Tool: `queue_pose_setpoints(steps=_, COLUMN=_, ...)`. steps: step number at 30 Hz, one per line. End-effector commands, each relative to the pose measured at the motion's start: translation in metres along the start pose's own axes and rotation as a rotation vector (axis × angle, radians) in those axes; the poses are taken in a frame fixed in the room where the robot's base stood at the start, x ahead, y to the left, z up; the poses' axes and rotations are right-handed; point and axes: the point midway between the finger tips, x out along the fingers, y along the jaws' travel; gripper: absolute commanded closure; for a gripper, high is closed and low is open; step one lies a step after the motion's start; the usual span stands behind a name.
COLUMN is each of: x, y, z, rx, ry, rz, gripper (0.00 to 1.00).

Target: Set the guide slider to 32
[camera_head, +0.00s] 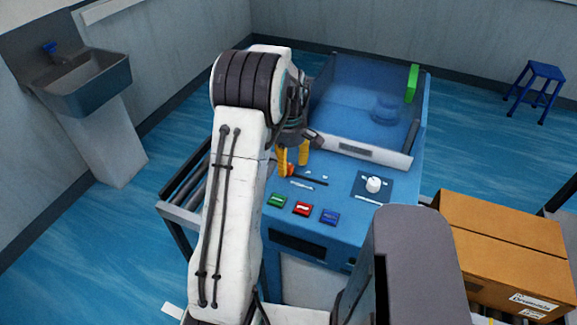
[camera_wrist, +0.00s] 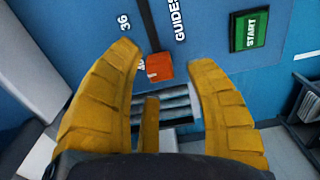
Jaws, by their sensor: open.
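The guide slider is an orange knob (camera_wrist: 158,67) at the near end of a dark slot (camera_wrist: 150,25) in the wrist view. The word GUIDES runs along one side of the slot; the number 36 and a partly hidden 40 stand on the other. The knob is beside the 40. In the head view the orange knob (camera_head: 290,171) sits at the left end of the slot (camera_head: 312,179). My gripper (camera_wrist: 165,60) is open, its yellow fingertips on either side of the knob with gaps; it also shows just above the knob in the head view (camera_head: 292,156).
The blue panel bears a green START button (camera_wrist: 250,29), a red button (camera_head: 302,208), a blue button (camera_head: 329,216) and a white dial (camera_head: 373,184). A clear-walled bin (camera_head: 372,152) rises behind. A cardboard box (camera_head: 500,245) stands at the right.

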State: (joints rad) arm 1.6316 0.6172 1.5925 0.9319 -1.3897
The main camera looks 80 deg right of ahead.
Motion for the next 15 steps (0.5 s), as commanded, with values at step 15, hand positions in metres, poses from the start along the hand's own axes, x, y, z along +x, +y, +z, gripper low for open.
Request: queue_pose_setpoints(steps=15, x=0.025, y=0.000, z=0.000, rx=0.001, ry=0.000, rz=0.000, gripper=0.50)
